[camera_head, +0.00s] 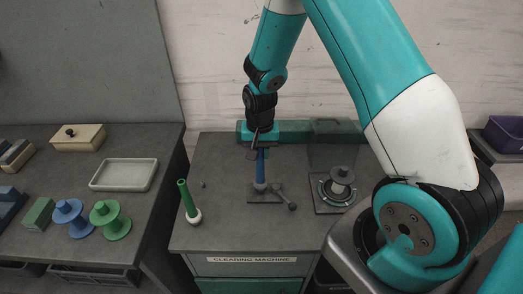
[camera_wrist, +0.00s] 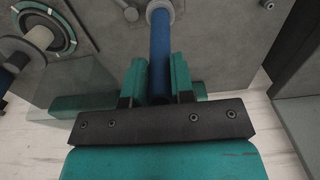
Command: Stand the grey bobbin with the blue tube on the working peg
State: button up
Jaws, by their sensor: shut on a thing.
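The bobbin has a blue tube (camera_head: 260,169) and a pale grey lower end (camera_head: 260,186). It stands about upright over a dark plate (camera_head: 254,198) with a ball-ended lever (camera_head: 292,206) on the grey machine top. My gripper (camera_head: 258,146) is shut on the upper part of the blue tube. In the wrist view the blue tube (camera_wrist: 161,60) runs out from between the two teal fingers (camera_wrist: 158,82) to the pale grey end (camera_wrist: 160,10). The working peg is not visible; I cannot tell whether the bobbin is seated on it or just above.
A green tube with a white end (camera_head: 190,203) leans at the machine's left. A round fixture with a grey spool (camera_head: 341,182) stands to the right. The left table holds a white tray (camera_head: 124,174), a blue spool (camera_head: 70,215) and a green spool (camera_head: 110,218).

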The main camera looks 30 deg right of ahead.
dwell(0.4)
jog(key=shift+f+b, duration=0.35)
jog(key=shift+f, duration=0.15)
jog(key=o, duration=0.9)
jog(key=shift+o, duration=0.2)
jog(key=shift+r, duration=0.1)
notch_tip(320, 180, up, 17)
jog(key=b, duration=0.3)
jog(key=shift+r, duration=0.15)
